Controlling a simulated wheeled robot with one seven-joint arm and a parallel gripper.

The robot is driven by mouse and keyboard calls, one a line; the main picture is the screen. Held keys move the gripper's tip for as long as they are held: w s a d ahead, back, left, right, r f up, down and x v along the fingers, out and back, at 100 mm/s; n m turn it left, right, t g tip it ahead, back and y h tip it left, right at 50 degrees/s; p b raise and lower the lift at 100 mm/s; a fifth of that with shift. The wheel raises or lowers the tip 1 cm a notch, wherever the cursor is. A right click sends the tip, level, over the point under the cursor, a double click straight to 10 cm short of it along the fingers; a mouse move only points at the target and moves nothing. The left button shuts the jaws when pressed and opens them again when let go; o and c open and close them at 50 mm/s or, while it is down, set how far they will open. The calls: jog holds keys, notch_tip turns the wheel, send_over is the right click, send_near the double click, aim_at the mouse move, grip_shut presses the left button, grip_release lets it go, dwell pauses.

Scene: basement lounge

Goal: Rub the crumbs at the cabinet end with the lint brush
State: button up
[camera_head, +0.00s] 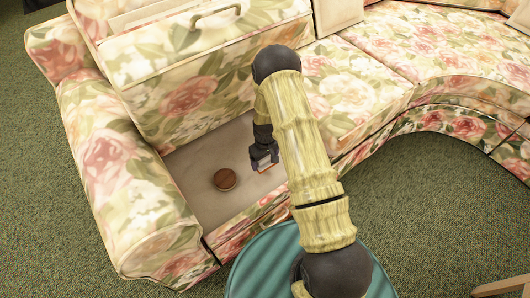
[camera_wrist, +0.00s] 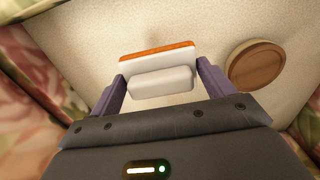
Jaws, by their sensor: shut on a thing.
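The lint brush, white with an orange strip along its far edge, is held between my gripper's fingers. It shows in the wrist view (camera_wrist: 158,82), and its pale and orange-red edge shows small in the head view (camera_head: 266,168). My gripper (camera_head: 264,157) is shut on the brush, low over the flat beige surface (camera_head: 193,157) in the sofa's recess; its purple fingers flank the brush in the wrist view (camera_wrist: 161,73). I cannot tell whether the brush touches the surface. I cannot make out any crumbs or a cabinet; my arm covers the right part of the recess.
A round brown wooden object (camera_head: 225,179) lies on the beige surface left of my gripper; the wrist view shows it at right (camera_wrist: 257,66). Floral sofa arm (camera_head: 130,200), tilted cushion with a handle (camera_head: 215,17) and front edge bound the recess. A teal round thing (camera_head: 262,262) stands in front.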

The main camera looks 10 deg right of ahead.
jog(key=r, duration=0.1)
jog(key=r+p, duration=0.1)
jog(key=shift+s+d+r, duration=0.1)
jog(key=shift+d+r, duration=0.15)
jog(key=shift+r, duration=0.05)
jog(key=shift+a+r+p, duration=0.1)
jog(key=shift+a+p, duration=0.2)
jog(key=shift+p, duration=0.05)
jog(key=shift+d, duration=0.1)
